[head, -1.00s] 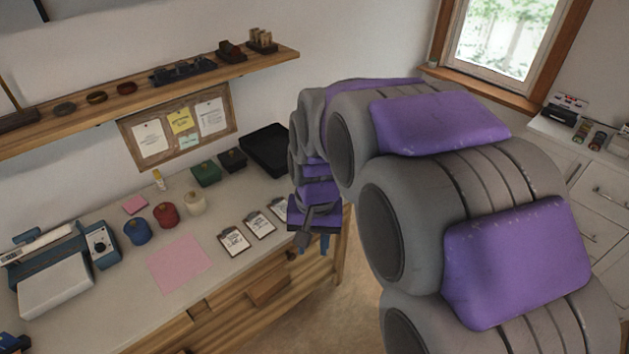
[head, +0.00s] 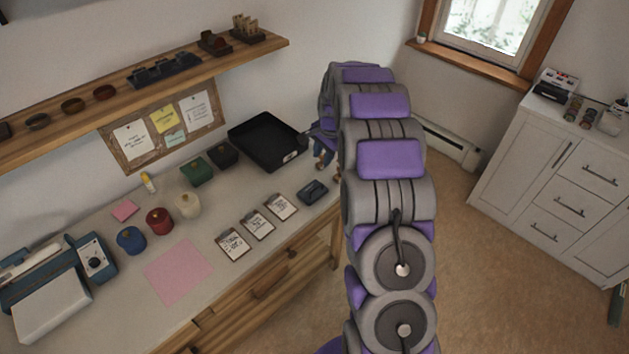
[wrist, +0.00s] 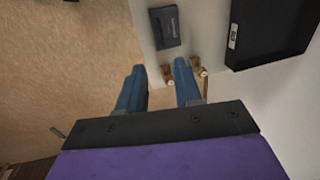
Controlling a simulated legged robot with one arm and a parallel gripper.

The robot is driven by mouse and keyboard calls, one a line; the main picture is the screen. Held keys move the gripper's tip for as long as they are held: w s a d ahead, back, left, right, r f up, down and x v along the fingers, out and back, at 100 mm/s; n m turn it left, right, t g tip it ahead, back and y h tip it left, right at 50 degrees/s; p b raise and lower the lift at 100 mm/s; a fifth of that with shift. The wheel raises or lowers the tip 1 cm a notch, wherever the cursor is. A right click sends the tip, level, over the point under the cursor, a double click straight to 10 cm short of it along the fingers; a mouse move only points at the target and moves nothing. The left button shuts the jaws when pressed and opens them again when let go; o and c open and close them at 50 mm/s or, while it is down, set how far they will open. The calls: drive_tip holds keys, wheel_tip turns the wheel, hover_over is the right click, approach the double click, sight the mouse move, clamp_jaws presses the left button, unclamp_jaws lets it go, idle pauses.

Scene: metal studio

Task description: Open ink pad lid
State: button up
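A small dark blue-grey case, which looks like the ink pad (head: 313,190), lies on the right end of the desk, right of the clipboards. Its lid looks shut. It also shows at the top of the wrist view (wrist: 165,27), beyond my fingertips and apart from them. My gripper (wrist: 158,70) is open, with two blue fingers spread and nothing between them. In the head view my gripper (head: 324,150) is near the desk's far right end, partly hidden by my arm.
A black tray (head: 243,133) lies behind the ink pad. Several clipboards (head: 258,224) lie to its left. Colored jars, a pink sheet (head: 178,271) and a blue scale-like device (head: 93,255) are farther left. Small brown pieces (wrist: 199,70) show by my right finger. Open floor lies right of the desk.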

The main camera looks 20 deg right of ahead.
sight(315, 189)
drive_tip(key=w+f+b, duration=0.1)
drive_tip(key=f, duration=0.4)
drive_tip(key=w+f+b, duration=0.1)
drive_tip(key=f, duration=0.5)
drive_tip(key=w+a+f+b, duration=0.1)
drive_tip(key=f, duration=0.5)
drive_tip(key=shift+w+f, duration=0.15)
drive_tip(key=shift+f, duration=0.05)
clamp_jaws()
idle(0.9)
